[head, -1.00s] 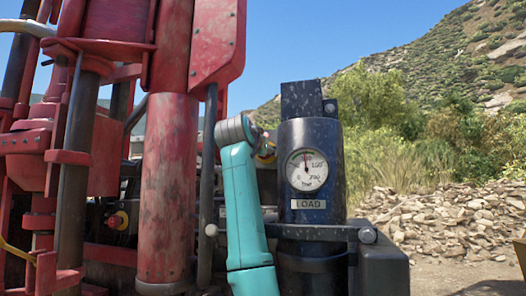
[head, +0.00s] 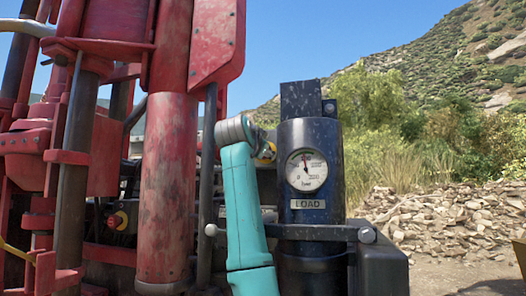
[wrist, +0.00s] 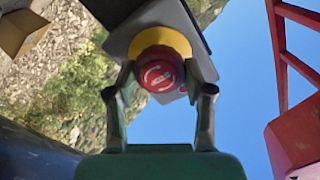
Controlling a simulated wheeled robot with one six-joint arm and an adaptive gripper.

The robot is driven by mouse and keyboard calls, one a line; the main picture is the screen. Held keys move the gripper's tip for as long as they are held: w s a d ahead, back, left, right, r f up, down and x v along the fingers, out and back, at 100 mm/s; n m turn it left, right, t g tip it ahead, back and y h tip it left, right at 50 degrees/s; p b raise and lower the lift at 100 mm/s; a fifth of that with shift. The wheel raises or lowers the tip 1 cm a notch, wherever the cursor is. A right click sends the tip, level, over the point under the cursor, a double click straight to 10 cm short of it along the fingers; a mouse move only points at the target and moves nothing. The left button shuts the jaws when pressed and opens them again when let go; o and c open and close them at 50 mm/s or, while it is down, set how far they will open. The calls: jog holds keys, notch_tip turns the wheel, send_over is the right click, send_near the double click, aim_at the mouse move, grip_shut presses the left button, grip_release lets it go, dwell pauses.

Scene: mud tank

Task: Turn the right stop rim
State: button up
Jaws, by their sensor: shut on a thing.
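The right stop (wrist: 158,72) is a red round knob with pale arrow marks on a yellow collar (wrist: 176,40), mounted on a grey box (wrist: 120,42) in the wrist view. My gripper (wrist: 158,80) has one finger on each side of the red rim and is shut on it.
A dark cylinder with a LOAD gauge (head: 306,170) stands just right of my arm. Red machine columns (head: 167,190) stand close on the left. Another red stop with a yellow collar (head: 117,220) sits lower left. Rubble (head: 440,215) lies at right.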

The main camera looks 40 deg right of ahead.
jog(key=o, duration=1.2)
jog(key=shift+c, duration=0.2)
jog(key=shift+a, duration=0.1)
jog(key=v, duration=1.1)
jog(key=shift+s+a, duration=0.3)
